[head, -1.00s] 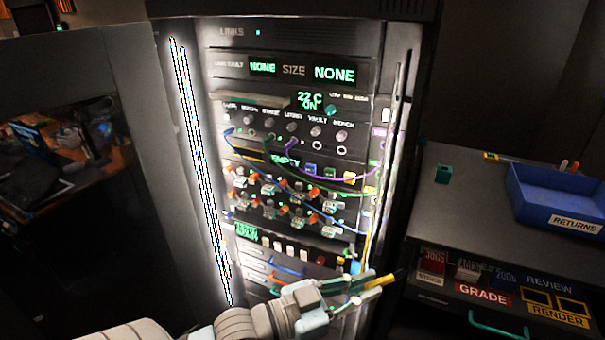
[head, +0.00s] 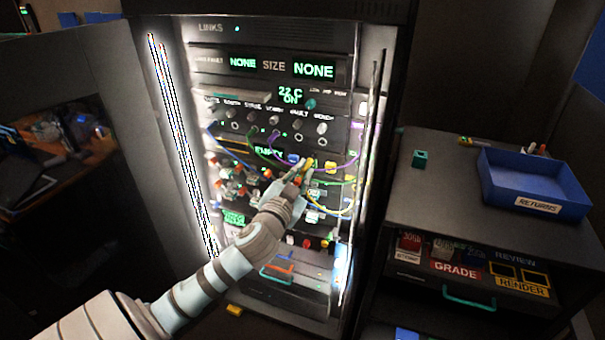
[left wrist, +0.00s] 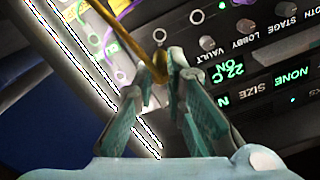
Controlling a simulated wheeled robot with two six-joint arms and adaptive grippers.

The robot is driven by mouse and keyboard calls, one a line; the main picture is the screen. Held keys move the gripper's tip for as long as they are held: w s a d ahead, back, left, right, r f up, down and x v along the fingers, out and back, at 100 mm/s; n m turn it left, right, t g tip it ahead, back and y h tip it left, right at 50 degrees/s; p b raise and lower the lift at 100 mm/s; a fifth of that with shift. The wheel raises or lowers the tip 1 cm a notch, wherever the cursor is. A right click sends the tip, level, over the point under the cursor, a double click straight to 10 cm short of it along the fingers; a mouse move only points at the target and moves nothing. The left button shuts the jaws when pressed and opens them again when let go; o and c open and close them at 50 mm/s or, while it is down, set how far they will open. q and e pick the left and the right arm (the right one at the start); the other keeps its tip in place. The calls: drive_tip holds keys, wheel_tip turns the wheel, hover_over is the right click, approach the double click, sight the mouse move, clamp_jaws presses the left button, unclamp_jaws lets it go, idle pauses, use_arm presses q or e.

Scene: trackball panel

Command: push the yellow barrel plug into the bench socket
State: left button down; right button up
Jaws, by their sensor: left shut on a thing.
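My left gripper (head: 303,172) is shut on the yellow barrel plug (head: 308,166) in front of the rack panel, below the row of sockets. In the left wrist view, the fingertips (left wrist: 160,78) close around the yellow plug (left wrist: 157,66), and its yellow cable runs up to the left. The bench socket (head: 322,142) is an empty ring at the right end of the row, above the gripper in the head view. It shows as a ring just above the fingertips in the left wrist view (left wrist: 160,35). The plug's tip is not clearly visible. My right gripper is not in view.
Purple, green and blue cables cross the panel near the gripper. Knobs and labels stand above the sockets. To the right, a desk holds a blue returns tray (head: 537,204) and a small teal block (head: 420,158). The vault socket (head: 298,138) beside the bench one is empty.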

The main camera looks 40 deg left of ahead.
sight(315, 155)
use_arm(q)
drive_tip(key=shift+x, duration=2.95)
drive_tip(key=shift+x, duration=2.5)
drive_tip(key=c, duration=1.6)
unclamp_jaws()
drive_tip(key=shift+o, duration=0.2)
drive_tip(key=shift+s, duration=0.1)
drive_tip(key=v, duration=1.2)
drive_tip(key=shift+f, duration=0.1)
